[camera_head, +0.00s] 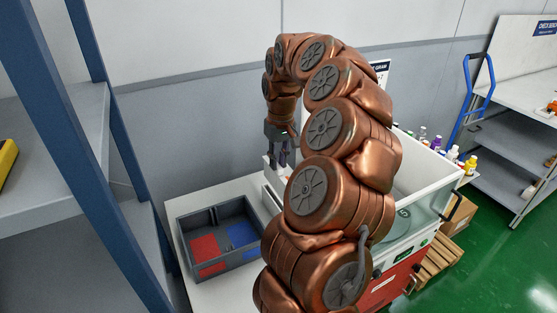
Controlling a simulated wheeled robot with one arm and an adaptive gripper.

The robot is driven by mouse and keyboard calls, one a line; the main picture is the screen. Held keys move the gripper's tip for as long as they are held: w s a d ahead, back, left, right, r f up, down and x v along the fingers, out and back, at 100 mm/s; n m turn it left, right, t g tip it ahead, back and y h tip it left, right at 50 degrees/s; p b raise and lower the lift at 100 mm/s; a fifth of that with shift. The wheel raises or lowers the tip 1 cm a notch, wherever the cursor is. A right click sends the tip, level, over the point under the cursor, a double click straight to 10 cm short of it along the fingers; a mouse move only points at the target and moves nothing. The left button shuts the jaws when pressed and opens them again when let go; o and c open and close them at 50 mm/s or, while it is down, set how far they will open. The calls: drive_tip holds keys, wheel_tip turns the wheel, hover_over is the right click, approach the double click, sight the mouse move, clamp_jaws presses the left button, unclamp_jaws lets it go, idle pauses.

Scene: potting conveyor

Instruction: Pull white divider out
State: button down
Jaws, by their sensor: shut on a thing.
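The white divider (273,180) shows as a pale upright piece just below my gripper (280,161). My gripper points down, with its fingers shut on the divider's upper part. A dark grey box (184,235) stands on the white table to the left of the divider. One part of its floor is red (206,249) and another is blue (242,235). I cannot tell whether the divider's lower edge is still inside the box.
A blue-posted shelf (72,150) stands close on the left. A white open-topped machine (425,190) with a red front is right of my arm, with several bottles (453,154) behind it. A blue-handled cart (466,105) stands farther right.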

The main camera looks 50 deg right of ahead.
drive_tip(key=shift+r, duration=0.15)
drive_tip(key=shift+r+p, duration=0.85)
drive_tip(key=shift+r, duration=2.45)
